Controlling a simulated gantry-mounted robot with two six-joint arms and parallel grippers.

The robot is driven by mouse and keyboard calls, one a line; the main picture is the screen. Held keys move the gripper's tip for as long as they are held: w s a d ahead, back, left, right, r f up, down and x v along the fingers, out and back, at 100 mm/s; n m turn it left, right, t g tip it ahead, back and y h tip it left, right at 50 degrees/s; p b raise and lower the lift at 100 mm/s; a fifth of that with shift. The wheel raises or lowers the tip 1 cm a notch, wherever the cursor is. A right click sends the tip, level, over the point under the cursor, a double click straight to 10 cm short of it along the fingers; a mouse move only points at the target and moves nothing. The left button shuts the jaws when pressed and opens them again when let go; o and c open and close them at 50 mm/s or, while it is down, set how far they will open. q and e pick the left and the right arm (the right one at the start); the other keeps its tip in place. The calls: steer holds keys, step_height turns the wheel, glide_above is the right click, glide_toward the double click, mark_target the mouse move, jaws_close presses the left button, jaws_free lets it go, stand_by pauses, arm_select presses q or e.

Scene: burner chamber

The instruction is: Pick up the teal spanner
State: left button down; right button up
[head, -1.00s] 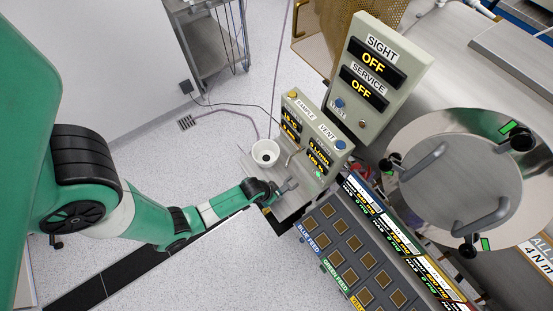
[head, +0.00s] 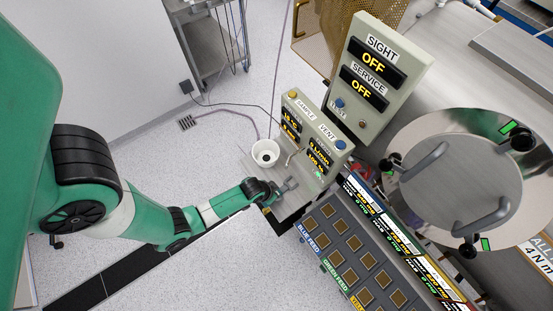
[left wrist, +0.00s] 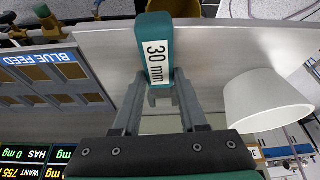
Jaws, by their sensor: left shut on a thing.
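The teal spanner (left wrist: 154,22) shows in the left wrist view as a teal handle end with a white "30 mm" label. My left gripper (left wrist: 160,88) is shut on it, with the handle end standing out past the fingertips. In the head view my left gripper (head: 287,187) is over the grey shelf in front of the sample and vent panel. The spanner is too small there to make out clearly. My right gripper is in neither view.
A white cup (head: 265,152) stands on the shelf close to my left gripper; it also shows in the left wrist view (left wrist: 262,100). The sample and vent panel (head: 318,142) rises behind. A feed rack (head: 345,250) with several square slots lies to the right.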

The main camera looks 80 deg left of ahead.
mark_target(280, 191)
arm_select(q)
steer(key=shift+r+p, duration=0.55)
steer(key=shift+r, duration=0.1)
step_height(280, 191, up, 3)
steer(key=p, duration=0.2)
steer(key=shift+p, duration=0.35)
steer(key=s+r+p, duration=0.1)
steer(key=s+d+r+p, duration=0.1)
steer(key=r+p, duration=0.1)
steer(key=d+r+p, duration=0.1)
steer(key=shift+s+d+r, duration=0.1)
steer(key=shift+s+r, duration=0.1)
steer(key=shift+s, duration=0.2)
steer(key=s+d+r+p, duration=0.3)
steer(key=s+d, duration=0.3)
steer(key=s, duration=0.2)
steer(key=shift+d+r+p, duration=0.25)
steer(key=shift+r+p, duration=0.15)
steer(key=shift+r, duration=0.3)
steer(key=shift+s, duration=0.1)
